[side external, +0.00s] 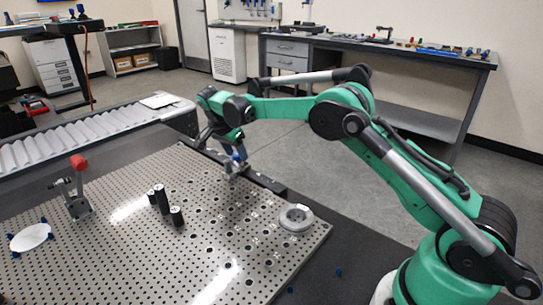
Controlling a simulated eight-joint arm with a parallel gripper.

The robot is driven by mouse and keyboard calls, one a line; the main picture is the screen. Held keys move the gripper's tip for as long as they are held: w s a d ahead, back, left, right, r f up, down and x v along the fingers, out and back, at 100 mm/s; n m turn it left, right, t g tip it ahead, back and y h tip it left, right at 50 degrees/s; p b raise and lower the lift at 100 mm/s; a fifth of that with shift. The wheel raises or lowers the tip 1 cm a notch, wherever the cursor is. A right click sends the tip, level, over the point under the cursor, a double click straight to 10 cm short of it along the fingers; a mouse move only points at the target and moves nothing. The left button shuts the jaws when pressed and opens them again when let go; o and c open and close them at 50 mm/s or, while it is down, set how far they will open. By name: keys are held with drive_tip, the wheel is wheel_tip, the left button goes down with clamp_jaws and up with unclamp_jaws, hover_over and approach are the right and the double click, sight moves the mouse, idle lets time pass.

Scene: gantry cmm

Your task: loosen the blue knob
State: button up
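A small blue knob (237,157) shows at the far edge of the perforated metal plate (120,250), on or beside a small grey metal piece. My gripper (233,150) points down at that spot, close around or against the knob. The fingers are small and partly merged with the knob and the metal piece, so I cannot tell whether they grip it. Several other small blue pieces stand around a white disc (30,237) at the plate's left.
A toggle clamp with a red handle (78,162), black posts (161,200) and a grey ring (296,217) stand on the plate. A dark rail (255,177) runs along its far edge. A roller conveyor (80,137) lies behind. The plate's front is mostly clear.

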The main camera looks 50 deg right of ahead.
clamp_jaws()
drive_tip(key=shift+n, duration=0.4)
drive_tip(key=n+t, duration=0.1)
drive_tip(key=n, duration=0.2)
drive_tip(key=shift+s+n+t+y, duration=0.2)
drive_tip(key=shift+n+t+y, duration=0.2)
drive_tip(key=shift+s+d+n+t+y, duration=0.1)
drive_tip(key=shift+n+t+y, duration=0.2)
drive_tip(key=shift+n, duration=0.85)
drive_tip(key=shift+d+n+t+y, duration=0.15)
drive_tip(key=shift+n+t, duration=0.25)
drive_tip(key=shift+n, duration=0.75)
drive_tip(key=shift+a, duration=0.1)
drive_tip(key=shift+o, duration=1.9)
unclamp_jaws()
